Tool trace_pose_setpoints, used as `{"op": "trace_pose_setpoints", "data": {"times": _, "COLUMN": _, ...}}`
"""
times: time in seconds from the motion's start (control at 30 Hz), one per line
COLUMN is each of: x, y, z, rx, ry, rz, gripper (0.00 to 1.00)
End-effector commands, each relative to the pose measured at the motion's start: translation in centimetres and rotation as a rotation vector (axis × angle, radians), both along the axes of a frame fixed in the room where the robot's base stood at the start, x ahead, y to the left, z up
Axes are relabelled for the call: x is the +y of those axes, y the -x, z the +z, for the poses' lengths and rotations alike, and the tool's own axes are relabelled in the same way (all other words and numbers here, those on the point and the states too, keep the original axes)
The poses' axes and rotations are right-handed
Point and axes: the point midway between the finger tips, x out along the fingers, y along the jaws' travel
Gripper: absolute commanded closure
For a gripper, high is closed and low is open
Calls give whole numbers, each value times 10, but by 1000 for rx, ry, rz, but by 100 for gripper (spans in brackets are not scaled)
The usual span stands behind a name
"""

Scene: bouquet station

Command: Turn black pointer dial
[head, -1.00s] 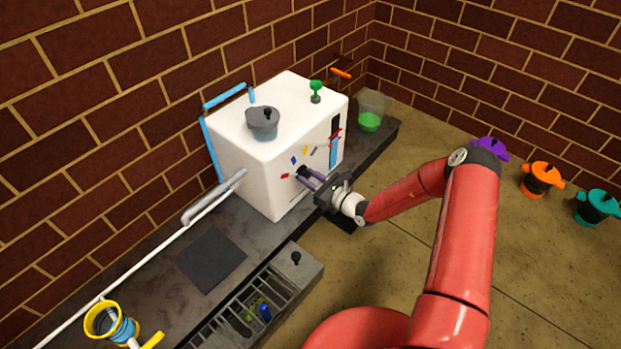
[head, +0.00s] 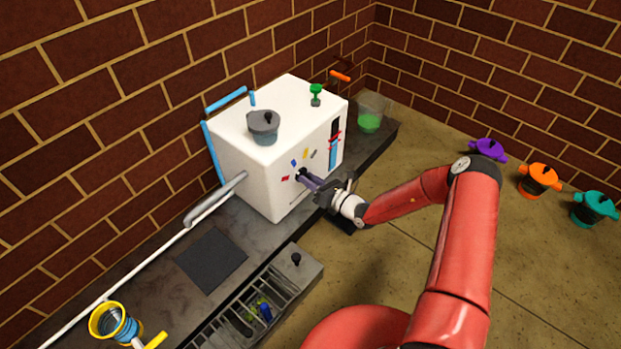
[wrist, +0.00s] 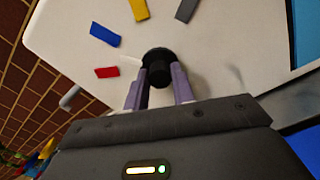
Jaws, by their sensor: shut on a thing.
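The black pointer dial (wrist: 157,60) is on the front face of the white box-shaped machine (head: 262,172). In the wrist view a pale pointer reaches from the dial toward the left, between the red and blue marks. Red (wrist: 107,72), blue (wrist: 105,35), yellow (wrist: 138,9) and grey (wrist: 187,9) marks are set in an arc around it. My gripper (wrist: 158,88) is shut on the dial, with one purple finger on each side. In the head view my gripper (head: 305,178) meets the machine's front, and its fingers partly cover the dial.
A slider panel with red and blue parts (head: 334,150) is right of the dial. A grey lidded pot (head: 263,126) and a green knob (head: 316,94) are on top. A slotted drawer (head: 250,310) stands out below left. Coloured pots (head: 540,180) stand on the floor at right.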

Motion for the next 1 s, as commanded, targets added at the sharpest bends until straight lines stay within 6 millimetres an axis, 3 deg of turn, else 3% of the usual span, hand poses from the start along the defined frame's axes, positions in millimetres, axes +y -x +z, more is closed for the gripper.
{"op": "trace_pose_setpoints", "data": {"times": 1.0, "x": 0, "y": 0, "z": 0, "rx": 681, "ry": -531, "rz": -1, "gripper": 98}}
